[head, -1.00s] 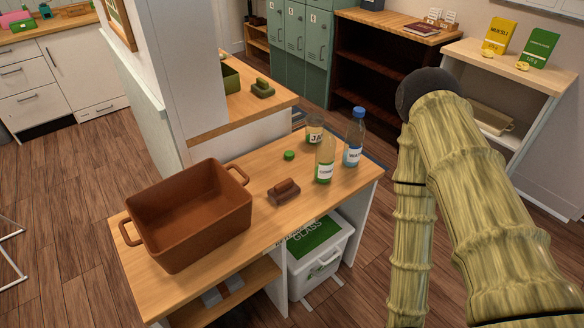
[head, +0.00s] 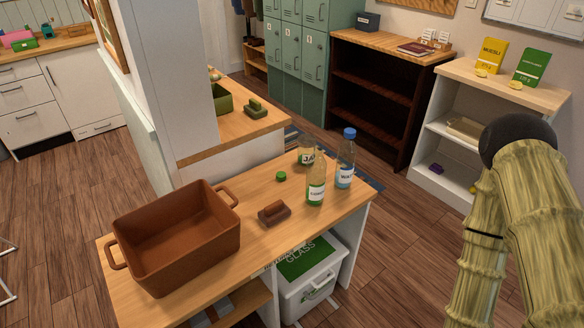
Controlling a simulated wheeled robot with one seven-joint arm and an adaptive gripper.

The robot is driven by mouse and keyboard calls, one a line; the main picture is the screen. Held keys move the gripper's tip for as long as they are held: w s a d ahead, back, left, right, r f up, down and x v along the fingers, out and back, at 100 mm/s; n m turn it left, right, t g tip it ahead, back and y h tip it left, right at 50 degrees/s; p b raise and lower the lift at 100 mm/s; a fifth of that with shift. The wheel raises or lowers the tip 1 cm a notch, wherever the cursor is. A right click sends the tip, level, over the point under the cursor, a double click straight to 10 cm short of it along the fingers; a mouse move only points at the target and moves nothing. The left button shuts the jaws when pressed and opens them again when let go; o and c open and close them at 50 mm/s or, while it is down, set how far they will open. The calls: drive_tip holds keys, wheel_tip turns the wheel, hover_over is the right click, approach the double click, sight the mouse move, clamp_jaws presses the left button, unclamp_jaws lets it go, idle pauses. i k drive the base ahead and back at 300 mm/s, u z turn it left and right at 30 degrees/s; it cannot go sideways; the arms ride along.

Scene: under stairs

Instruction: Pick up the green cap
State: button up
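The small green cap (head: 281,176) lies on the wooden counter, behind the brown block with a handle (head: 274,212) and to the left of the bottles. Nothing touches it and it is in plain sight. My arm, with a bamboo-like surface, stands at the right side of the head view, well apart from the cap. My gripper itself is not in the picture.
A brown crate (head: 128,264) fills the counter's left part. A jar (head: 306,152), a clear bottle with a green label (head: 316,182) and a blue-capped water bottle (head: 346,160) stand right of the cap. A pillar (head: 175,80) rises behind the crate.

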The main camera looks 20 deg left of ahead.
sight(280, 176)
drive_tip(key=i, duration=0.45)
drive_tip(key=u, duration=0.7)
